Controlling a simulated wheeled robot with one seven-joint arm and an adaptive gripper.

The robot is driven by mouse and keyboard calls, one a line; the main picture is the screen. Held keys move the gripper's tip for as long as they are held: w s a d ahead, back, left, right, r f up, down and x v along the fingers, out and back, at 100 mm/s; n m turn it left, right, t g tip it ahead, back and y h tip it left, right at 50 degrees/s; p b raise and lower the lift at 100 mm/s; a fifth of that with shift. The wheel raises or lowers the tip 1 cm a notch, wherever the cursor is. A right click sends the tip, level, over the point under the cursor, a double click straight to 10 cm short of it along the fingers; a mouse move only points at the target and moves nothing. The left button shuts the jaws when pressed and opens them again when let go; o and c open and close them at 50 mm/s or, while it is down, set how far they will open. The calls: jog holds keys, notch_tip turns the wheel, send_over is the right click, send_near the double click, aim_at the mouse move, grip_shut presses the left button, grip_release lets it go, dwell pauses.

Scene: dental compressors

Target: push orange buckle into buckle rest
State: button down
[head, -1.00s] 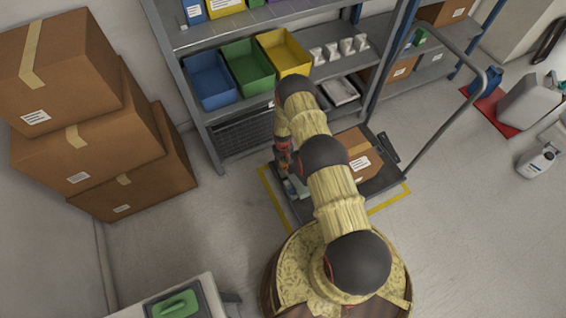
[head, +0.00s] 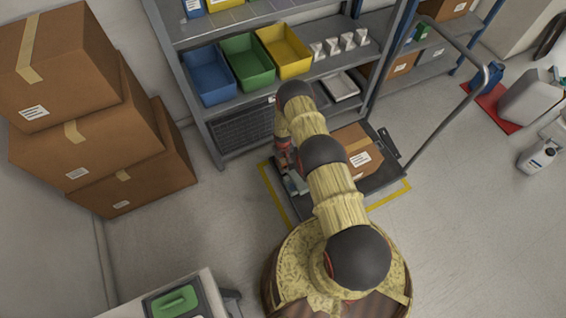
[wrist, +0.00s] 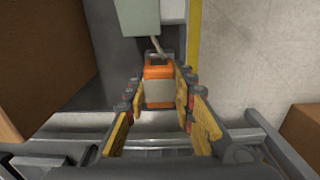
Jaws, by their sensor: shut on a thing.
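The orange buckle (wrist: 158,71) is in the wrist view, between the yellow-padded fingers of my gripper (wrist: 160,88), which is shut on it. A lighter block shows just below its orange part. A thin grey strap or cord runs up from the buckle to a pale grey-green housing (wrist: 138,14). In the head view my gripper (head: 292,183) is low over the left side of the trolley, mostly hidden by my arm. I cannot make out the buckle rest in either view.
The dark platform trolley (head: 378,187) carries a cardboard box (head: 352,146) beside my arm. A grey shelf with blue (head: 209,77), green (head: 247,63) and yellow (head: 284,50) bins stands behind. Stacked boxes (head: 95,150) stand at left. The floor between is clear.

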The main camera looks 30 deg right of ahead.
jog(key=c, duration=1.4)
grip_release()
jog(key=shift+r, duration=0.1)
notch_tip(320, 180, up, 12)
jog(key=shift+f, duration=0.1)
